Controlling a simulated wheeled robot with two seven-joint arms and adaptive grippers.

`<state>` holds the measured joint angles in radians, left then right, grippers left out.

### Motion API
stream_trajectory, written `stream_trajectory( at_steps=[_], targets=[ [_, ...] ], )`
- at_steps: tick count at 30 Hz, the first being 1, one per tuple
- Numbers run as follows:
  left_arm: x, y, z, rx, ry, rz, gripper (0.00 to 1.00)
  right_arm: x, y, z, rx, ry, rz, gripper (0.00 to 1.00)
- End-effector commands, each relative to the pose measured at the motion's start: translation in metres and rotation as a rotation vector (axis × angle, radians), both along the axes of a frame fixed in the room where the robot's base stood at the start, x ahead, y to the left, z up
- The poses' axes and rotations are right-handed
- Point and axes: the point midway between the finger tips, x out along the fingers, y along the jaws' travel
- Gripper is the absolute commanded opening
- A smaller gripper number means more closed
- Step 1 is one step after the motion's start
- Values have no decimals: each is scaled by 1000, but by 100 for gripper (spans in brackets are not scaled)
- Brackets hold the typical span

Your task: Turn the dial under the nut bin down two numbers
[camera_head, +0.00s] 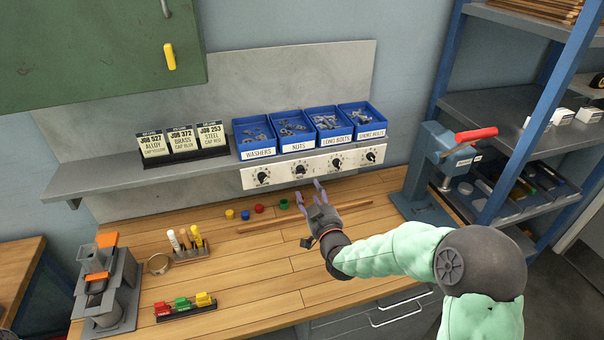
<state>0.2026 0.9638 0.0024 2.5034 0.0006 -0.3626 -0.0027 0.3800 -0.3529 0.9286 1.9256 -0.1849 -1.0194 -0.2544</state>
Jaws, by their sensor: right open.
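The blue nut bin (277,142), labelled NUTS, stands on the grey shelf between the washers bin and the long bolts bin. Under it, the white panel (318,166) carries a black dial (300,170) with small markings around it. The number it points to is too small to read. My right gripper (309,192) is open and empty, with its purple fingers pointing up toward the panel. In the picture its fingertips sit just below and slightly right of this dial, apart from it. My left gripper is not in view.
Other dials sit under the washers bin (242,149), long bolts bin (339,136) and short bolts bin (371,129). Job cards (182,143) stand left on the shelf. Small coloured caps (259,208) and a wooden strip (265,226) lie on the bench below.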

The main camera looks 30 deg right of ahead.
Motion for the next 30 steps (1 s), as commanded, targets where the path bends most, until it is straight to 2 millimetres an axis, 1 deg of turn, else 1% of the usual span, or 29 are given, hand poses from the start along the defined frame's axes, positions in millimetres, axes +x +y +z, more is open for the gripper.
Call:
stream_trajectory(
  at_steps=[9,15,21,30],
  targets=[
    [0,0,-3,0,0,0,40,52,-12,-1,-2,1,1,56],
    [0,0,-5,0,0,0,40,79,-18,-1,-2,1,1,56],
    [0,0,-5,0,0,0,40,91,-22,0,-2,-1,0,56],
    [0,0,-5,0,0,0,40,93,-22,0,-2,0,0,56]
  ],
)
